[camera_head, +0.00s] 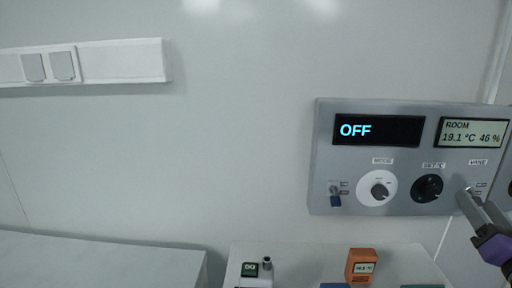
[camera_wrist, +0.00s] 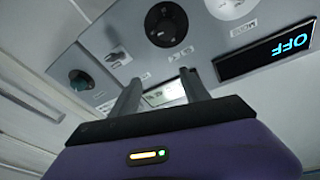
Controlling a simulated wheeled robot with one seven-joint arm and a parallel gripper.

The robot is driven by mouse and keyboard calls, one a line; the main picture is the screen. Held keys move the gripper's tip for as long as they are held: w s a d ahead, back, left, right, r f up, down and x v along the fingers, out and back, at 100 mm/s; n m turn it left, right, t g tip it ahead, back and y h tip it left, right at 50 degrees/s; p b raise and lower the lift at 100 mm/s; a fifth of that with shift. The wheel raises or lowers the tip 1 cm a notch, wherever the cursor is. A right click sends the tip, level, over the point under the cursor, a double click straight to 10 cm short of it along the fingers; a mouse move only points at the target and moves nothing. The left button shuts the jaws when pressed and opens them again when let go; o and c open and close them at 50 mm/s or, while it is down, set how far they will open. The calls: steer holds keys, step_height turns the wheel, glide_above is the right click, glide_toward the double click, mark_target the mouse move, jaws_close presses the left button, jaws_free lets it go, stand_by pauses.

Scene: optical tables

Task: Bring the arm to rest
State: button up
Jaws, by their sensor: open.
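My gripper (camera_head: 476,198) is at the right edge of the head view, in front of the lower right part of a grey wall control panel (camera_head: 400,112), near the VANE label. In the wrist view its two fingers (camera_wrist: 160,80) stand apart with nothing between them. Whether the fingertips touch the panel I cannot tell. The arm behind the gripper is mostly out of view.
The panel has an OFF display (camera_head: 378,130), a ROOM display (camera_head: 473,133), a white-ringed MODE knob (camera_head: 380,188), a black knob (camera_head: 427,188) and a small switch (camera_head: 335,195). Below stands an orange device (camera_head: 361,265). A bare tabletop (camera_head: 95,262) lies at left.

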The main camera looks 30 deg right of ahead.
steer(key=a+f+n+t+y, duration=0.1)
steer(key=a+f+n+y, duration=0.1)
steer(key=a+f, duration=0.45)
steer(key=s+a+f+n+t+y, duration=0.1)
steer(key=a+f+n+y, duration=0.2)
steer(key=a, duration=0.7)
steer(key=a+f+n+t, duration=0.1)
steer(key=a+f+n, duration=0.1)
steer(key=a+f, duration=0.5)
steer(key=s+a+f+n+g+y, duration=0.1)
steer(key=s+a+f+n+y, duration=0.1)
steer(key=s+a, duration=0.4)
steer(key=s+a+f+n+g+y, duration=0.2)
steer(key=s+a+f+y, duration=0.3)
steer(key=a, duration=0.5)
steer(key=shift+s+a+f+n+y, duration=0.2)
steer(key=shift+s+a+n+y, duration=0.15)
steer(key=shift+s+n+y, duration=0.35)
steer(key=shift+s+d, duration=0.15)
